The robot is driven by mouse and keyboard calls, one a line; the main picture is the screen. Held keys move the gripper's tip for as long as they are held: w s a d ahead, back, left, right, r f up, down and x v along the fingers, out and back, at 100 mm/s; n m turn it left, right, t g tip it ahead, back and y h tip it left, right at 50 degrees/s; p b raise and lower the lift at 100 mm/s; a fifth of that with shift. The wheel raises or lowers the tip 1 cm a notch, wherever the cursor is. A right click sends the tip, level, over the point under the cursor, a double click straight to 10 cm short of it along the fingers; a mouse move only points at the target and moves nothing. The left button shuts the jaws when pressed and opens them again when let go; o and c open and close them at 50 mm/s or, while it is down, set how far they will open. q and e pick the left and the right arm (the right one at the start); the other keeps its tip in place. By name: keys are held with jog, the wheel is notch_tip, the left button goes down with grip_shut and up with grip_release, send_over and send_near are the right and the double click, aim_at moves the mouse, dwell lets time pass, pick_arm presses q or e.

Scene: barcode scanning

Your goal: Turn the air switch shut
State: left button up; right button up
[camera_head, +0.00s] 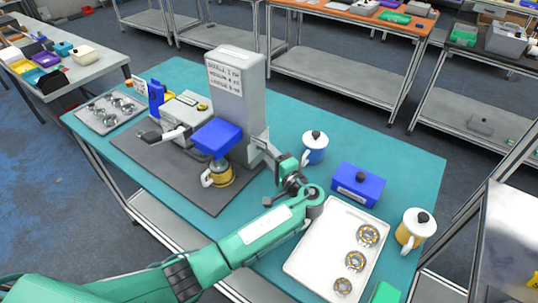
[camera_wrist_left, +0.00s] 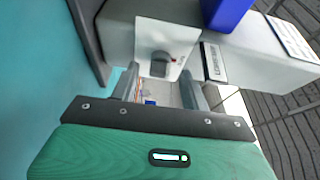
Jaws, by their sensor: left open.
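The air switch (camera_wrist_left: 159,63), a dark grey knob on a white plate, sits on the grey machine (camera_head: 237,92) and shows in the left wrist view. A small red mark is beside the knob. In the head view the switch cannot be made out. My left gripper (camera_head: 263,152) is at the right side of the machine's column. In the left wrist view my left gripper (camera_wrist_left: 160,88) is open, its fingers pointing toward the switch with the knob between their lines. Contact cannot be told. My right gripper is out of view.
A blue mug (camera_head: 315,148), a blue box (camera_head: 358,185), a white tray (camera_head: 301,262) with metal rings and another yellow mug (camera_head: 415,230) stand to the right on the teal table (camera_head: 425,165).

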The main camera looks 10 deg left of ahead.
pick_arm(q)
jog(key=b+v, duration=0.3)
jog(key=v, duration=0.8)
jog(key=shift+s+d+f, duration=0.15)
jog(key=shift+s+d, duration=0.1)
jog(key=shift+d, duration=0.05)
jog(key=shift+s+d+b, duration=0.35)
jog(key=shift+s+d, duration=0.05)
jog(key=shift+s, duration=0.05)
